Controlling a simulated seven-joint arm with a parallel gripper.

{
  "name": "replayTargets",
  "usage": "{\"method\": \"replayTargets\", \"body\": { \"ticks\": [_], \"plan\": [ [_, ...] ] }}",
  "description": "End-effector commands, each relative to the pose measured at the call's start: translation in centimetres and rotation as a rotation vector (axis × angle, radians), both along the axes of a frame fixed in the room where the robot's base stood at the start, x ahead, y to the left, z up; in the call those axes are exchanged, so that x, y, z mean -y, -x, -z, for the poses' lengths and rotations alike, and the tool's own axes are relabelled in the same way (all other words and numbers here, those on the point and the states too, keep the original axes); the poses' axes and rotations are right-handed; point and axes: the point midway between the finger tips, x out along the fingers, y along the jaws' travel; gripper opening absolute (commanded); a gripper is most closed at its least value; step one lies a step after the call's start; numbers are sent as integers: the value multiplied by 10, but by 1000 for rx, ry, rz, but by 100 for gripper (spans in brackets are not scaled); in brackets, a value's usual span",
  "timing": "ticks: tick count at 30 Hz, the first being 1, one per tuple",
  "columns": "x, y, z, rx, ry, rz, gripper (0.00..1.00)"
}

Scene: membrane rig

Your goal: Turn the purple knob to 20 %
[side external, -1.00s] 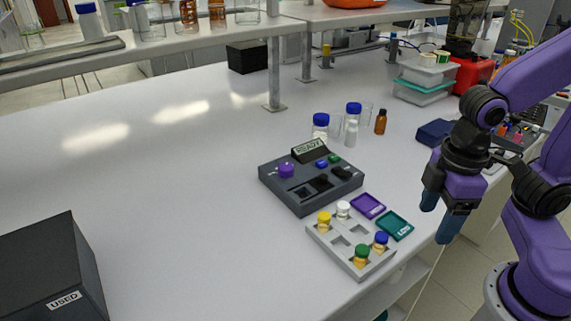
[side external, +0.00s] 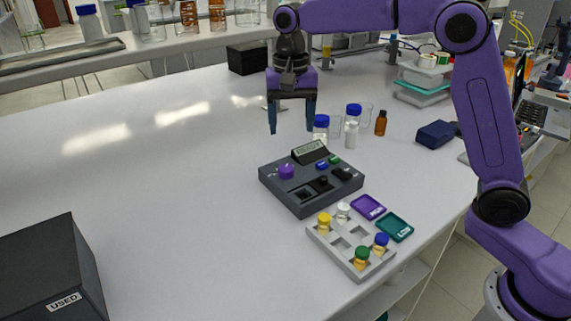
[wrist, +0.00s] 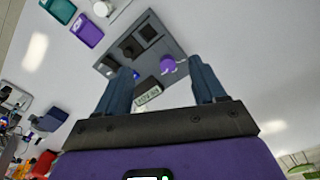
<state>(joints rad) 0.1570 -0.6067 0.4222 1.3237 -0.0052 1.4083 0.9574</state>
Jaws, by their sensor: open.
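The purple knob (side external: 286,171) stands upright on the left part of the dark grey rig (side external: 311,204), which lies on the white bench. A small display (side external: 309,151) stands at the rig's back edge; its text is too small to read surely. My gripper (side external: 292,130) is open and empty, pointing down, above and behind the knob in the side view. In the wrist view the knob (wrist: 168,64) shows between the two blue fingers, beyond their tips and nearer the right one. The gripper is apart from it. The knob's setting cannot be read.
A grey rack (side external: 340,248) with several capped vials stands in front of the rig, beside purple (side external: 368,206) and teal (side external: 395,226) trays. Blue-capped bottles (side external: 321,124) and a brown bottle (side external: 381,122) stand behind. A black USED box (side external: 48,270) is at left. The bench's left middle is clear.

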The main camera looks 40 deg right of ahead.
Motion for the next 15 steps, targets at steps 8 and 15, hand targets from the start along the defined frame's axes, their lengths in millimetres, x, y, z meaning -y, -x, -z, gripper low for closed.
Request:
{"method": "replayTargets", "body": {
  "ticks": [8, 15],
  "plan": [
    [24, -63, 0, -6, 8, 375, 69],
    [37, -81, 1, -6, 11, 517, 69]
  ]
}}
